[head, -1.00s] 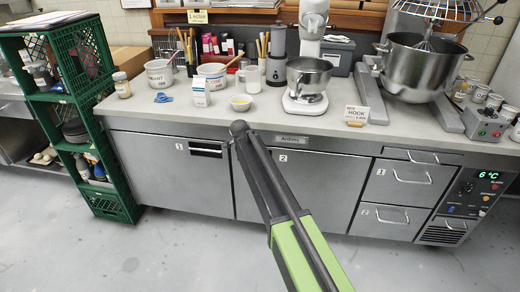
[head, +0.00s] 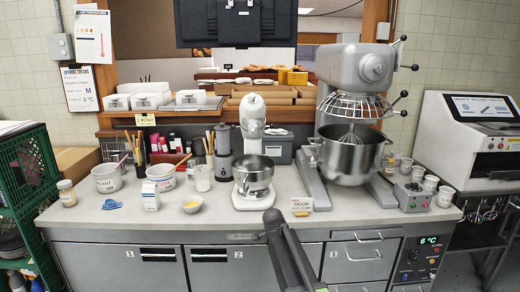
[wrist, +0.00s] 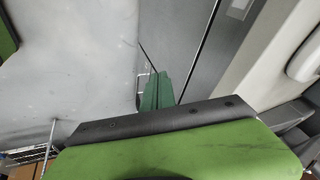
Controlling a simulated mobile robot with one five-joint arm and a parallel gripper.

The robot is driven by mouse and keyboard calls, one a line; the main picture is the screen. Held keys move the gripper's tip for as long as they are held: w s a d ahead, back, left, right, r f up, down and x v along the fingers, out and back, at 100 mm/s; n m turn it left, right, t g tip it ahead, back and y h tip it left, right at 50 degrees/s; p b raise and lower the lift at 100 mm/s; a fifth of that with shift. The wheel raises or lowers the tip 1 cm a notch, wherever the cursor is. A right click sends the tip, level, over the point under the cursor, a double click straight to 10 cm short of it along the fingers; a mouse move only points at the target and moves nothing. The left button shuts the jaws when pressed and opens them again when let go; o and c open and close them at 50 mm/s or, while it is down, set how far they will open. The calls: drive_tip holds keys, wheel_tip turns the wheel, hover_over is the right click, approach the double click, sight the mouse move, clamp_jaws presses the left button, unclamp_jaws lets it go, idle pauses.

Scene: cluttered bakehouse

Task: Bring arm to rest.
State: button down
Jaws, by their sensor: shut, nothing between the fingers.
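My arm (head: 290,255) rises from the bottom edge of the head view, its dark rounded end in front of the worktop's front edge, below the small stand mixer (head: 253,178). I cannot tell whether it touches the worktop. My gripper (wrist: 165,120) shows in the wrist view as a black bolted edge over a broad green body. It is shut and empty; its separate fingertips are not clear.
The grey worktop (head: 345,208) carries bowls, a carton and a large mixer (head: 350,150). Green crates (head: 32,165) stand at the left, and also show in the wrist view (wrist: 156,92). Drawer fronts (head: 360,262) lie below the worktop. Grey floor (wrist: 70,80) looks clear.

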drive_tip(key=s+d+r+n+g+p, duration=0.1)
drive_tip(key=s+d+n+g+p, duration=0.15)
drive_tip(key=s+d, duration=0.95)
drive_tip(key=s+a+n+g+y, duration=0.2)
drive_tip(key=s+a+n, duration=0.2)
drive_tip(key=s+n, duration=0.7)
drive_tip(key=s, duration=0.3)
drive_tip(key=shift+s+f+y+b, duration=0.25)
drive_tip(key=shift+f+y+b, duration=0.05)
drive_tip(key=shift+b, duration=0.05)
drive_tip(key=shift+a, duration=0.1)
